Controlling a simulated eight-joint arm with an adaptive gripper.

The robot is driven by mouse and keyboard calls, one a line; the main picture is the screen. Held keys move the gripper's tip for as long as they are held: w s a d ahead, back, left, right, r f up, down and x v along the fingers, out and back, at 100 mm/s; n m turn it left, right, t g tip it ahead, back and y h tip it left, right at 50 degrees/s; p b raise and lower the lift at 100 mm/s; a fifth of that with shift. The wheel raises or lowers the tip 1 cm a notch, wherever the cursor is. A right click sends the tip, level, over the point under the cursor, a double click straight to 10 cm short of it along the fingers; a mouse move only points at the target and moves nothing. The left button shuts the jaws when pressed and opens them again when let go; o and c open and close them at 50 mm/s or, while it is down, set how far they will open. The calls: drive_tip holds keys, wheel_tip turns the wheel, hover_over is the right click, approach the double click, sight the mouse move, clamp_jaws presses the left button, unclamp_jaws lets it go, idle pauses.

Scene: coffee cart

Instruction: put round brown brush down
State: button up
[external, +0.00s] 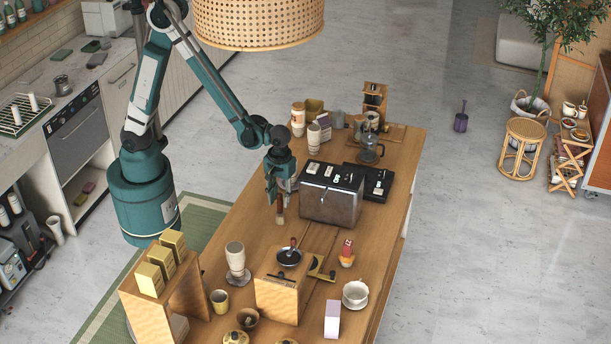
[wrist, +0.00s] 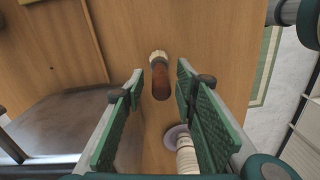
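The round brush (external: 280,209) has a reddish-brown handle and pale bristles. It is upright, bristles down, over the wooden table (external: 228,215), left of the dark metal box. In the wrist view the brush (wrist: 160,80) shows between the two green finger pads, with a gap on each side. My gripper (wrist: 160,72) is open and does not visibly touch it. In the external view my gripper (external: 280,193) points down just above the brush, with the handle's top between its fingers. I cannot tell whether the bristles touch the table.
The metal box (external: 331,205) stands close at the right. A ribbed pale cup (external: 236,257) stands toward the front, and a wooden stand with a black pan (external: 289,258) is in front. Bare table lies left of the brush.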

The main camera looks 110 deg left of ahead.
drive_tip(key=shift+r, duration=0.15)
wheel_tip(320, 180, up, 12)
drive_tip(key=shift+w, duration=0.15)
idle(0.7)
idle(0.6)
drive_tip(key=s+d+r+m+t, duration=0.3)
drive_tip(key=s+r+m, duration=0.4)
drive_tip(key=s+m, duration=0.1)
drive_tip(key=s+d+r+m+t, duration=0.3)
drive_tip(key=s+r+m, duration=0.4)
drive_tip(key=s, duration=0.4)
drive_tip(key=shift+s+m+t, duration=0.3)
drive_tip(key=shift+m+t, duration=0.3)
drive_tip(key=shift+t, duration=0.2)
